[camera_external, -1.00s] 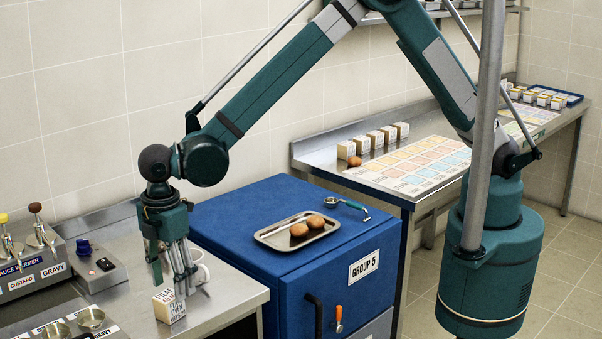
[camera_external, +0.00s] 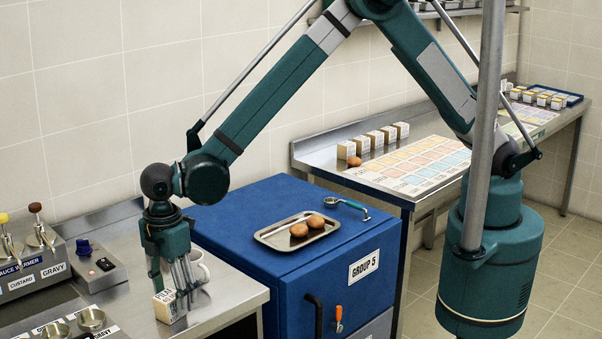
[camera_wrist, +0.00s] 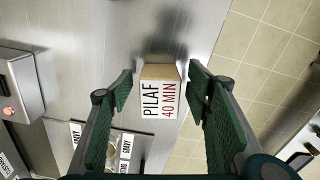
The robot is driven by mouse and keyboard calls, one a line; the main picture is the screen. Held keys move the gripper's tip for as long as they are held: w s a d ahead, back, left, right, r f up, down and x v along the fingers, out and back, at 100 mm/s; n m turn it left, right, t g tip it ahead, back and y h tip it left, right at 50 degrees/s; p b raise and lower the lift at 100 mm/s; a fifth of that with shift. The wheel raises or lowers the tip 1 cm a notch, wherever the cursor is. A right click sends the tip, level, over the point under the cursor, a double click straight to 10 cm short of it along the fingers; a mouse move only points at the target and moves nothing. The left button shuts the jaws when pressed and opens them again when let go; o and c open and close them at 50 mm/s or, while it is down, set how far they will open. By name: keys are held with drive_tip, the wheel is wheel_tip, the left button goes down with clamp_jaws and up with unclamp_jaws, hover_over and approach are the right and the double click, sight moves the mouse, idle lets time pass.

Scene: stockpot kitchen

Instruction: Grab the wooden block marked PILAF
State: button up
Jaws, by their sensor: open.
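The wooden block marked PILAF (camera_wrist: 160,95) sits on the steel counter between my open fingers in the wrist view. Its white face reads PILAF and 40 MIN, and its bare wooden side shows at the top. In the external view the block (camera_external: 168,308) stands near the counter's front edge. My gripper (camera_external: 178,288) points down over it, with the fingers low around the block's height. In the wrist view my gripper (camera_wrist: 160,98) is open, with one finger pad on each side and gaps visible between pads and block.
A white mug (camera_external: 199,269) stands close behind my gripper. The sauce warmer (camera_external: 25,268) and metal cups (camera_external: 91,319) are at left. A blue cabinet (camera_external: 225,215) with a tray (camera_external: 272,240) of brown round items is at right. The counter edge (camera_external: 235,306) is near the block.

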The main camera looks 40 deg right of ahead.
sight(172, 292)
drive_tip(key=c, duration=1)
drive_tip(key=shift+r, duration=0.15)
drive_tip(key=shift+c, duration=0.2)
drive_tip(key=shift+r, duration=4.85)
